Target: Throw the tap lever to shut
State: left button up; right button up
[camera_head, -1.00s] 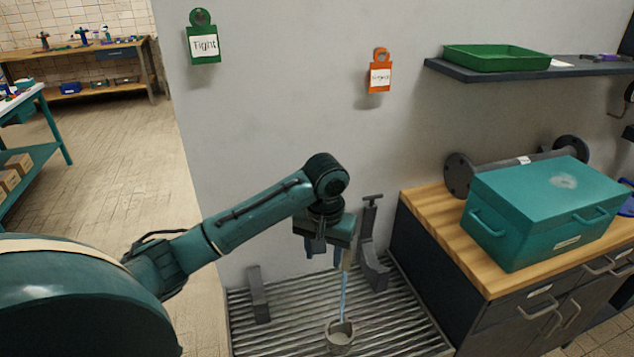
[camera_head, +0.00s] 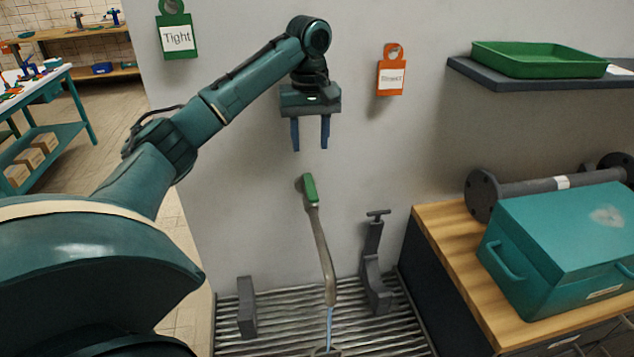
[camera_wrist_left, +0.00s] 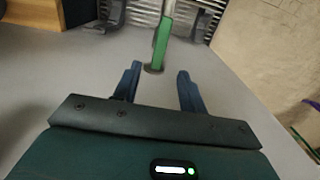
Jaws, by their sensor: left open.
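The tap lever (camera_head: 310,189) is a green handle at the top of a bent metal tap pipe (camera_head: 321,250) in front of the grey wall. A thin stream of water (camera_head: 329,325) runs from the spout. My left gripper (camera_head: 310,148) is open and empty, fingers pointing down, above the lever and apart from it. In the left wrist view the green lever (camera_wrist_left: 161,44) lies beyond the gap between the two blue fingers (camera_wrist_left: 156,82). My right gripper is not in view.
A ribbed drain grate (camera_head: 290,335) lies below, with a grey bracket (camera_head: 247,308) and a grey clamp (camera_head: 374,270) on it. A workbench (camera_head: 450,255) with a teal box (camera_head: 560,240) stands right. Green (camera_head: 178,35) and orange (camera_head: 391,75) tags hang on the wall.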

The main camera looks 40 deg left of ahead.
aim_at(310, 185)
pick_arm(q)
notch_tip(310, 185, down, 12)
jog(key=shift+s+f+p, duration=0.1)
jog(key=shift+s+p, duration=0.05)
jog(key=shift+p, duration=0.15)
jog(key=shift+c, duration=0.3)
grip_shut()
